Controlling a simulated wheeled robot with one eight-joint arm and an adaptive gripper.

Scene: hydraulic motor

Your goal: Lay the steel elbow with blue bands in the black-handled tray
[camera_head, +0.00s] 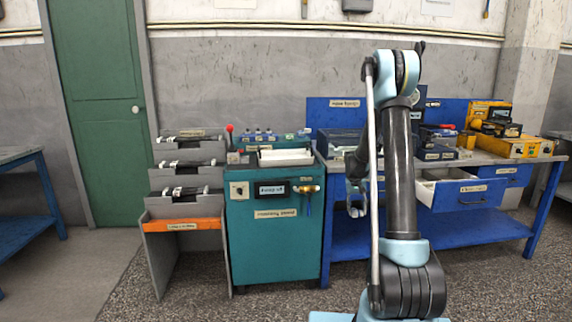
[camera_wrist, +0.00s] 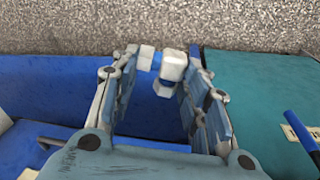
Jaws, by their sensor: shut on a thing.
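In the head view my gripper (camera_head: 356,200) hangs just left of my arm, in front of the blue workbench, and the held piece is too small to tell there. In the wrist view the gripper is over the blue bench's lower part and the floor. I cannot tell for sure which container is the black-handled tray.
A teal cabinet (camera_head: 274,243) stands left of my arm, with a white tray (camera_head: 285,158) on top. Left of it is a grey tiered rack (camera_head: 182,226). The blue bench has an open drawer (camera_head: 468,196) at right. Floor in front is clear.

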